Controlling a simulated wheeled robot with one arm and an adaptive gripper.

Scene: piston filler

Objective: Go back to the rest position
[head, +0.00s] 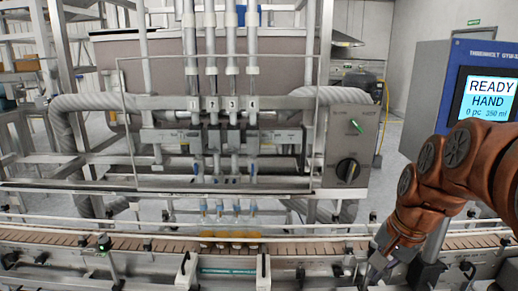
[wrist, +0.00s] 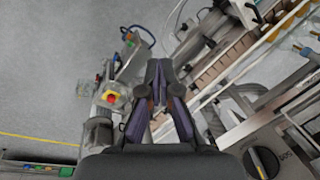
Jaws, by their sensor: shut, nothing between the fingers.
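My gripper (head: 374,268) is at the lower right of the head view, at the end of my copper-coloured arm, beside the conveyor's right part. In the wrist view my gripper (wrist: 160,66) points away from the camera, its two dark fingers closed together with nothing held. The piston filler (head: 225,105) stands in the middle of the head view, with several numbered vertical cylinders. Several bottles (head: 228,240) stand on the conveyor under its nozzles.
The conveyor (head: 330,247) runs across the front. A blue control cabinet (head: 432,85) at the right reads READY, HAND. A black knob (head: 348,169) is on the filler's grey panel. A red-and-yellow button (wrist: 112,97) shows in the wrist view, with bare floor (wrist: 45,75) left of it.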

